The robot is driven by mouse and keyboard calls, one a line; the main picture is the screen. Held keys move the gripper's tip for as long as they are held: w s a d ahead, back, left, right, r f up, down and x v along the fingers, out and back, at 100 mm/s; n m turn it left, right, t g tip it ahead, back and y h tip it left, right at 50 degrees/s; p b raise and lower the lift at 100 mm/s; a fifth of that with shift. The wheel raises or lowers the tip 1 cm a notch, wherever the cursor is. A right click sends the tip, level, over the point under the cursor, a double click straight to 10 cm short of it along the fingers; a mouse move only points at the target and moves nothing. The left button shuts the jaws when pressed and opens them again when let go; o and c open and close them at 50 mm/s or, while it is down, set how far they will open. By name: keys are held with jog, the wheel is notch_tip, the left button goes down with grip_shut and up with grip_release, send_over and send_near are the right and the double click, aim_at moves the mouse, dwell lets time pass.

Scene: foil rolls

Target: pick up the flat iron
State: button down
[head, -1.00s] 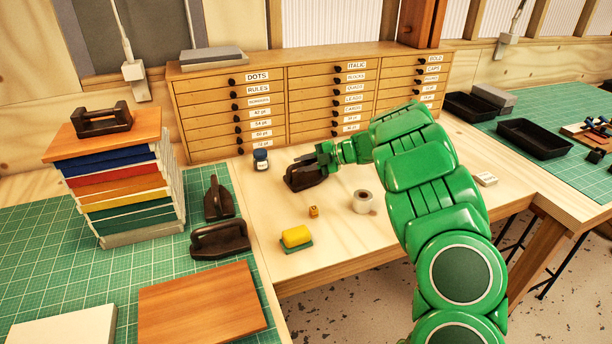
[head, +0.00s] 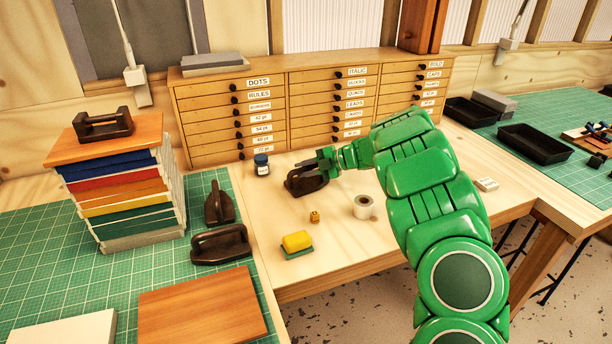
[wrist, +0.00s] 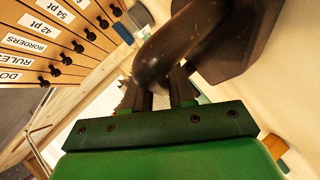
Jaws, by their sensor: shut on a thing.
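A dark flat iron (head: 304,184) with an arched handle is at the middle of the light wooden table in the head view, in front of the drawer cabinet. My gripper (head: 324,161) is shut on its handle from the right and above. In the wrist view my two dark fingers (wrist: 164,88) are at the curved handle (wrist: 172,50), and the iron's wide dark body (wrist: 240,45) lies behind it. Whether the iron's base touches the table is hard to tell. Part of the handle is hidden by my fingers.
Similar dark irons (head: 220,244) sit left, beside a book stack (head: 127,195).

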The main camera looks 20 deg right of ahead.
aim_at(306, 167)
jog(key=shift+r, duration=0.1)
jog(key=shift+r, duration=0.3)
notch_tip(306, 167, up, 3)
jog(key=shift+s+f, duration=0.1)
jog(key=shift+s, duration=0.05)
jog(key=s+a+r, duration=0.2)
jog(key=s+r, duration=0.7)
jog(key=s, duration=0.4)
jog(key=shift+s+a+r, duration=0.15)
jog(key=shift+a+r, duration=0.1)
jog(key=shift+a, duration=0.1)
